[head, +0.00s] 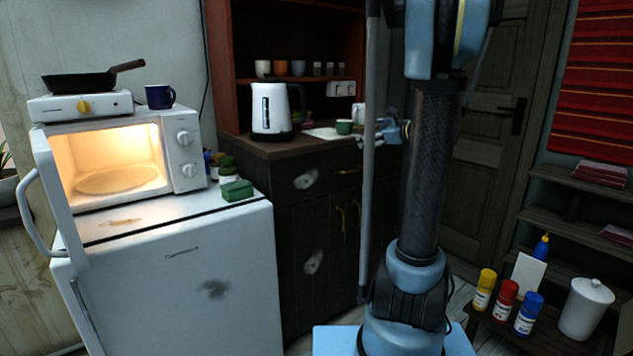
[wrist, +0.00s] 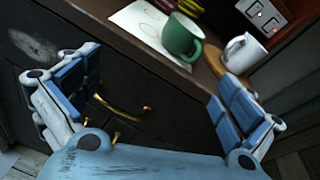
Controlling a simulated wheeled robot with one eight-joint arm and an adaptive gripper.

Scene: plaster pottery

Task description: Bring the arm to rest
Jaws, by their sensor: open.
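My gripper (wrist: 158,98) is open and empty in the wrist view, its two blue-padded fingers spread wide. It is tilted in front of the dark cabinet, by the counter's front edge. In the head view my gripper (head: 385,132) shows small beside the counter, partly hidden by my own arm. A green mug (wrist: 181,38) stands on the counter beyond the fingers, apart from them. It also shows in the head view (head: 344,127). A white mug (wrist: 243,53) stands to its right on a round coaster.
The dark cabinet (head: 305,215) has brass handles. A white kettle (head: 271,111) stands on its counter. At left, a lit open microwave (head: 115,165) sits on a white fridge (head: 190,290). Paint bottles (head: 506,301) and a lidded white jar (head: 586,308) stand at lower right.

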